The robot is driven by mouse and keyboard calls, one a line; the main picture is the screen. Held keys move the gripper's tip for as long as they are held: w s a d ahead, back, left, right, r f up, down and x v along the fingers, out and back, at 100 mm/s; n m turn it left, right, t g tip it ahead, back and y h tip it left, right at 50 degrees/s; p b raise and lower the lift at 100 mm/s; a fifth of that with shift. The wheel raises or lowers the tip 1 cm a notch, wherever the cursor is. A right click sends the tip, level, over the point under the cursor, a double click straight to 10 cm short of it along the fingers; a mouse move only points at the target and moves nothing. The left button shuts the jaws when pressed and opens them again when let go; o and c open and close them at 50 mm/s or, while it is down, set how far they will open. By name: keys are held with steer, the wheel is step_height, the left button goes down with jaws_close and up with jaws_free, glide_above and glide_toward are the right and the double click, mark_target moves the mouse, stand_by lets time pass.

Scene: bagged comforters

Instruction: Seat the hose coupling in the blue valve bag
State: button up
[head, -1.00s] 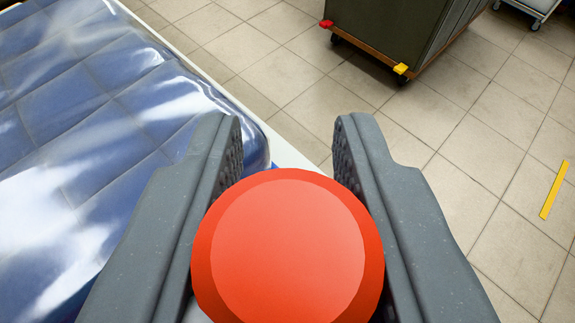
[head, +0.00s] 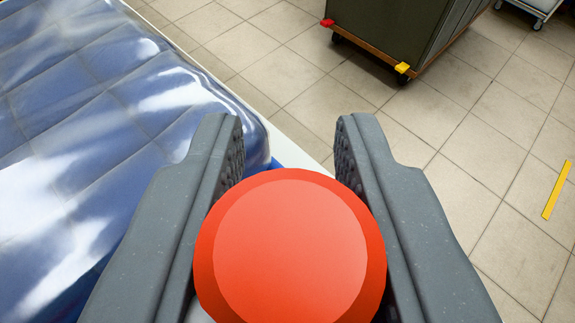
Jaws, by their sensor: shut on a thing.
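My gripper (head: 290,150) is shut on a round red-orange piece (head: 290,245), which I take to be the hose coupling. Its flat round end faces the camera and hides whatever lies below it. The blue bag (head: 110,130), a quilted comforter in shiny clear plastic, lies at the left. Its near right corner is beside my left finger. The held coupling is in front of that corner in the picture; I cannot tell whether they touch. No valve shows; it may be hidden behind the coupling or my fingers.
A pale table edge (head: 295,135) runs along the bag's right side. Beyond it is tiled floor (head: 480,150), mostly clear. A dark grey wheeled bin (head: 385,35) with red and yellow corner bumpers stands at the back. A yellow floor strip (head: 556,190) lies at the right.

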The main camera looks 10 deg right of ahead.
steer(key=shift+f+b, duration=0.35)
steer(key=shift+f, duration=0.85)
stand_by(0.6)
steer(key=o, duration=1.7)
steer(key=shift+s+r, duration=0.1)
steer(key=shift+r, duration=0.05)
steer(key=shift+s+a+r, duration=0.2)
steer(key=shift+s+r, duration=0.75)
steer(key=shift+s, duration=0.15)
steer(key=shift+s+a+r, duration=0.15)
steer(key=shift+s+r, duration=0.75)
steer(key=shift+s, duration=0.2)
